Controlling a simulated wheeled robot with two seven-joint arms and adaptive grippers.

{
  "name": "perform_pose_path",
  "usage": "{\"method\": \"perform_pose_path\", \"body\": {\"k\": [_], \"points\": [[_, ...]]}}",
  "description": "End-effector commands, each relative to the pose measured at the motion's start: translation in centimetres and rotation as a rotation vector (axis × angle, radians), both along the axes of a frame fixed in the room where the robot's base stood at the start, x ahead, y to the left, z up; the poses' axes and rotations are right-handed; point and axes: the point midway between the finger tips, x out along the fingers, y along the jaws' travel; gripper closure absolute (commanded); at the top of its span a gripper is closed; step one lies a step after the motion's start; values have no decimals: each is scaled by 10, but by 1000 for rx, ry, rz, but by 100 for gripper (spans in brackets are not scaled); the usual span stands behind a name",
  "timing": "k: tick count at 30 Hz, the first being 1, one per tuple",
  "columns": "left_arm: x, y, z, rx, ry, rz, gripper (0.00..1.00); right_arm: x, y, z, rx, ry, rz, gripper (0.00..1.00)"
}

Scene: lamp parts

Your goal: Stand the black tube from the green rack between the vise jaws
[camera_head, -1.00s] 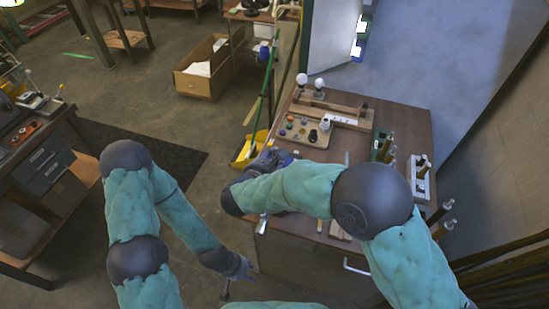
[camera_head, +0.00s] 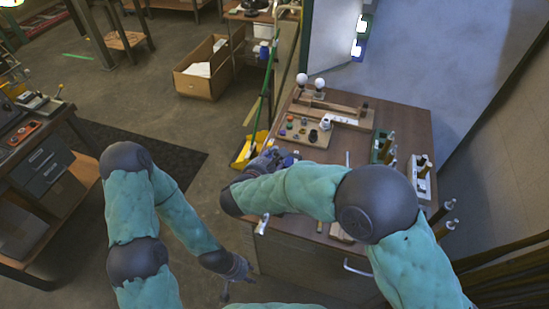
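The green rack (camera_head: 377,153) stands near the right edge of the brown workbench, with dark upright tubes (camera_head: 388,143) in it; I cannot tell which is the black one. My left gripper (camera_head: 238,288) hangs low in front of the bench, fingers spread, empty, well away from the rack. My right gripper (camera_head: 268,160) is at the bench's left edge, mostly behind its own forearm; its fingers are unclear. A small blue part (camera_head: 287,160) beside it may belong to the vise. I cannot make out the vise jaws, and my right arm covers part of the bench top.
A wooden board with coloured pieces (camera_head: 303,132) and a long wooden fixture (camera_head: 345,114) sit at the back of the bench (camera_head: 405,122). A white rack (camera_head: 418,180) with tubes stands at right. A yellow dustpan (camera_head: 243,152) is on the floor at left.

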Motion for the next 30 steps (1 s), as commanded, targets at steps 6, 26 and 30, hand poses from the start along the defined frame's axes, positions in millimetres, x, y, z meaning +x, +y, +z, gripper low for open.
{"method": "perform_pose_path", "body": {"k": [6, 26, 30], "points": [[0, 0, 0, 0, 0, 0, 60, 0, 0, 1, 0, -1, 0, 100], [0, 0, -6, 0, 0, 0, 60, 0, 0, -4, 0, -1, 0, 100], [0, 0, -7, 0, 0, 0, 60, 0, 0, -5, 0, -1, 0, 100]]}}
